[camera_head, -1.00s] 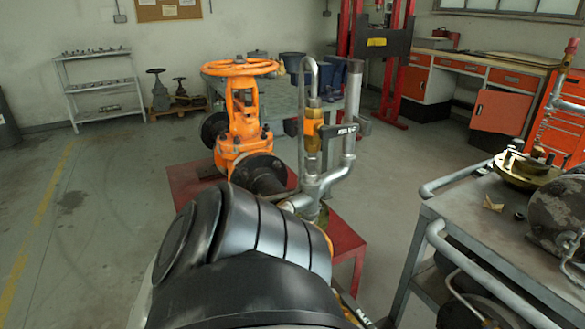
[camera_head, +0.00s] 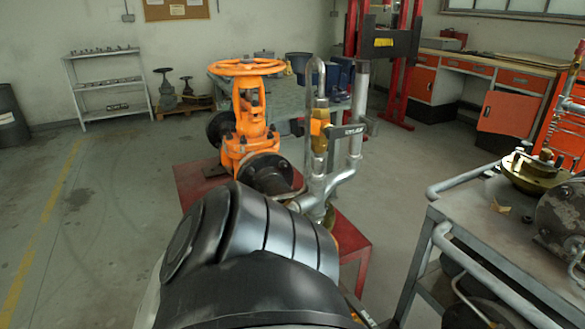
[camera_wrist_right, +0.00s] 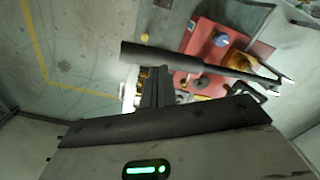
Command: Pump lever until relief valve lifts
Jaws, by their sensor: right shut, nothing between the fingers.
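The orange gate valve (camera_head: 250,125) with its handwheel stands on a red stand (camera_head: 350,240) in the head view. Beside it rises grey pipework with a brass-and-yellow valve fitting (camera_head: 320,125) and a dark tag (camera_head: 347,131), its lettering too small to read. In the right wrist view a long dark bar (camera_wrist_right: 195,60), apparently the pump lever, crosses in front of the red stand (camera_wrist_right: 205,40). My right gripper (camera_wrist_right: 156,82) is shut and empty at the near side of that bar; contact cannot be told. My arm hides it in the head view. My left gripper is not visible.
A grey cart (camera_head: 480,225) carrying metal parts stands at the right. A workbench (camera_head: 290,95) with blue vises is behind the valve. A shelf rack (camera_head: 108,85) stands at the far left.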

